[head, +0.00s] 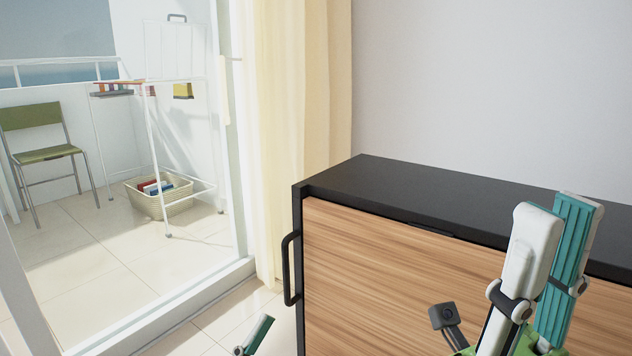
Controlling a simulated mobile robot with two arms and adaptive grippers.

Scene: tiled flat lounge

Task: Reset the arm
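My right gripper (557,208) is at the lower right, pointing up in front of the cabinet. One white finger stands nearer the camera, and the ridged teal inner pad of the other finger shows behind it. The fingers are apart and nothing shows between them. Only a teal and dark fingertip of my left gripper (256,335) shows at the bottom edge, left of the cabinet. The rest of that gripper is out of the frame.
A wooden cabinet (400,270) with a black top and black handle (290,268) fills the lower right. The black top is bare where visible. A cream curtain (300,120) hangs beside the balcony opening. Beyond are a green chair (45,150), drying rack (152,140) and basket (160,205).

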